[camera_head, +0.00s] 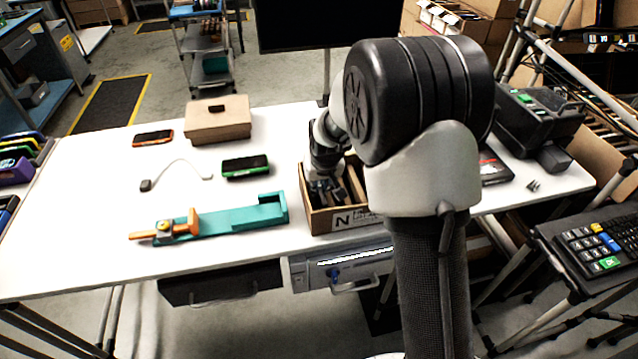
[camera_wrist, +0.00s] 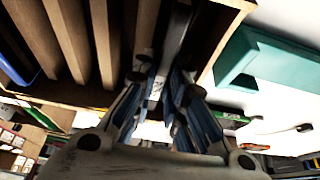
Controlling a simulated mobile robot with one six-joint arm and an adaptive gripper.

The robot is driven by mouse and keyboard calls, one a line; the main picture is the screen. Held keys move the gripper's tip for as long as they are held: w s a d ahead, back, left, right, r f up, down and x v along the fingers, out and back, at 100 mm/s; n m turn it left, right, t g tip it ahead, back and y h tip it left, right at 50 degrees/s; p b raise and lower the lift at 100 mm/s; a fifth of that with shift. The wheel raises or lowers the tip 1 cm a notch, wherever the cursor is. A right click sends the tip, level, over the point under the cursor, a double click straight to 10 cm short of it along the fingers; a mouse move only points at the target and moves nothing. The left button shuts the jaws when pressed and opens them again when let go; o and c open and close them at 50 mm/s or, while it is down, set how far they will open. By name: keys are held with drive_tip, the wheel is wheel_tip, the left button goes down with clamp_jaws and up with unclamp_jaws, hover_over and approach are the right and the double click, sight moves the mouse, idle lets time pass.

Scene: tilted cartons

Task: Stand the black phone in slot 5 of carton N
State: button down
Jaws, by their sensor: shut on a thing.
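Carton N (camera_head: 345,219) is an open brown box with a printed N, standing at the table's front edge. Its upright dividers (camera_wrist: 103,45) show in the wrist view. My gripper (camera_head: 325,190) points down into the carton's left part; in the wrist view its fingertips (camera_wrist: 163,82) are by the end slot, beside the wall nearest the teal fixture. It is shut on a narrow dark slab, seen nearly edge-on, which I take for the black phone (camera_wrist: 178,28). The phone is largely hidden, and I cannot tell whether it touches the slot floor. No slot numbers are legible.
A teal fixture with an orange clamp (camera_head: 240,216) lies left of the carton. A green-edged phone (camera_head: 245,167), an orange-edged phone (camera_head: 153,138), a cable (camera_head: 175,168) and a cardboard box (camera_head: 217,120) lie behind it. A blue-edged item (camera_wrist: 18,62) sits in another slot.

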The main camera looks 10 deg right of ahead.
drive_tip(key=c, duration=1.5)
unclamp_jaws()
drive_tip(key=shift+c, duration=0.2)
drive_tip(key=v, duration=1.2)
drive_tip(key=shift+r, duration=0.2)
wheel_tip(320, 180, up, 7)
drive_tip(key=p, duration=0.5)
drive_tip(key=shift+f, duration=0.15)
